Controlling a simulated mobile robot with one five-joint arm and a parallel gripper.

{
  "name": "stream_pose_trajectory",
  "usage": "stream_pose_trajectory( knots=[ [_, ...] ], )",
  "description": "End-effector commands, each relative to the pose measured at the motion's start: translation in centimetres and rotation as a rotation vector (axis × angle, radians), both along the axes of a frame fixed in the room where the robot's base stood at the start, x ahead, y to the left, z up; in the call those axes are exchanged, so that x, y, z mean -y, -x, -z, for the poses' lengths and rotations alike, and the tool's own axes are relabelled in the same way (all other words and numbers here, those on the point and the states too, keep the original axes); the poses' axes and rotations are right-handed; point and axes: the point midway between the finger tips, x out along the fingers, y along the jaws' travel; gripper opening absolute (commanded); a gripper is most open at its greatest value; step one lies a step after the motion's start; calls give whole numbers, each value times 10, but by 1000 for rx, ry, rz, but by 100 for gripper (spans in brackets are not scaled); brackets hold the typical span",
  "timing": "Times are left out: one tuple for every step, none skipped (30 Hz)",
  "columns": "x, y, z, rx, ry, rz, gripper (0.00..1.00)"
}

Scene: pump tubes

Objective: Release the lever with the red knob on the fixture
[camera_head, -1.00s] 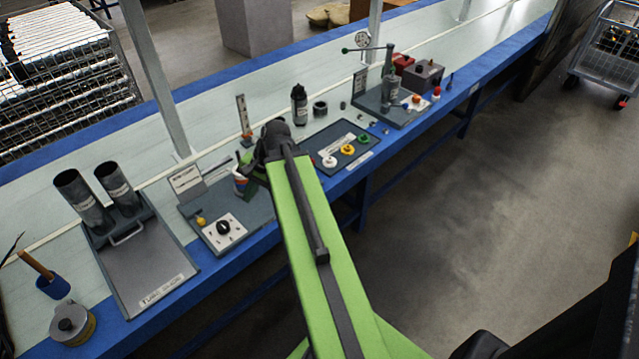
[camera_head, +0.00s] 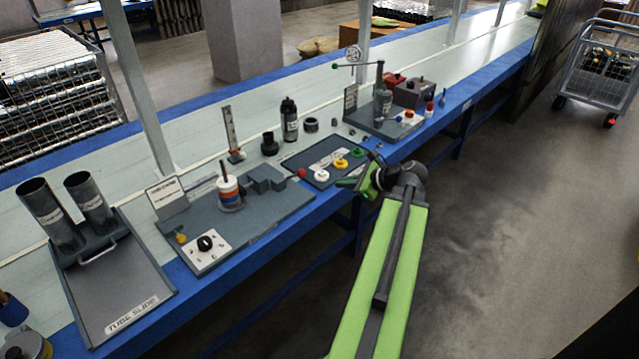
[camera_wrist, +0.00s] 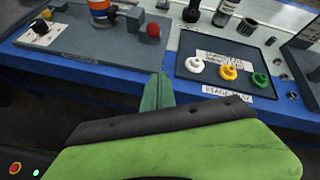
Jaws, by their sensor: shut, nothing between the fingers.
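The fixture (camera_head: 255,222) is a grey plate on the blue-edged bench, with grey blocks, a white dial panel and an upright white, orange and blue part. The red knob (camera_head: 301,173) shows at the right of the grey blocks. In the wrist view the knob (camera_wrist: 153,29) is a red ball at the fixture's right end; its lever arm is hard to make out. My gripper (camera_head: 350,184) is in front of the bench edge, right of the knob and apart from it. In the wrist view its green fingers (camera_wrist: 157,92) are together and empty.
A dark tray (camera_head: 322,178) with white, yellow and green rings lies beside the fixture. A tube slide (camera_head: 115,290) stands left, and a press station (camera_head: 385,115) with a green-knobbed handle stands farther right. Open floor lies in front of the bench.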

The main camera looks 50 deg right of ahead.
Motion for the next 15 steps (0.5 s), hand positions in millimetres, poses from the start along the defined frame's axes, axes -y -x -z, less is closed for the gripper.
stream_pose_trajectory(
  knots=[
    [0, -6, 7, -1, 1, -3, 0],
    [0, -9, 10, -1, 1, -3, 0],
    [-1, -16, 15, 0, 1, -4, 0],
    [-1, -21, 19, 0, 1, -4, 0],
    [-1, -26, 23, 0, 0, -4, 0],
    [-1, -34, 28, 0, 0, -4, 0],
    [-2, -40, 31, 0, 1, -4, 0],
    [-2, -45, 35, 0, 1, -3, 0],
    [-2, -53, 40, -1, 1, -4, 0],
    [-3, -59, 43, -1, 1, -5, 0],
    [-3, -64, 47, -1, 1, -4, 0],
    [-3, -71, 51, -1, 2, -3, 0],
    [-3, -77, 54, -1, 2, -4, 0],
    [-3, -82, 57, -2, 1, -4, 0],
    [-6, -87, 45, -2, 1, -2, 0]
  ],
)
